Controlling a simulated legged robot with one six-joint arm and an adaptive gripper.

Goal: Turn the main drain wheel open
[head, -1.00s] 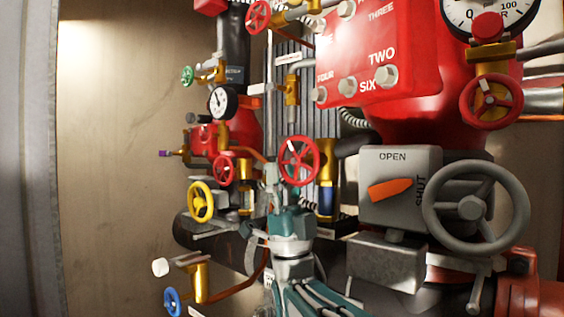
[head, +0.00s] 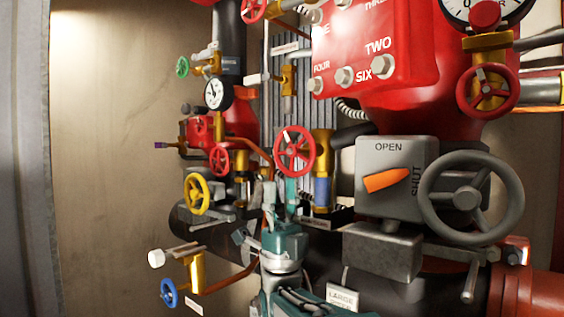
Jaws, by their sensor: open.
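I cannot tell by label which wheel is the main drain wheel. A red handwheel (head: 294,150) stands mid-picture beside a brass valve body (head: 323,160) with a blue lower part. My gripper (head: 279,190) is just below and in front of this red wheel, its fingers apart with nothing seen between them. Whether a finger touches the rim cannot be told. My arm hides the pipework behind it. A large grey handwheel (head: 469,198) stands at right on a grey box (head: 396,160); its orange pointer (head: 387,180) lies between OPEN and SHUT.
A smaller red wheel (head: 220,159), a yellow wheel (head: 197,195), a blue wheel (head: 169,292) and a green wheel (head: 182,67) stand at left. Another red wheel (head: 488,89) is upper right. Thin pipes and a gauge (head: 217,94) crowd the middle. The far-left wall area is clear.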

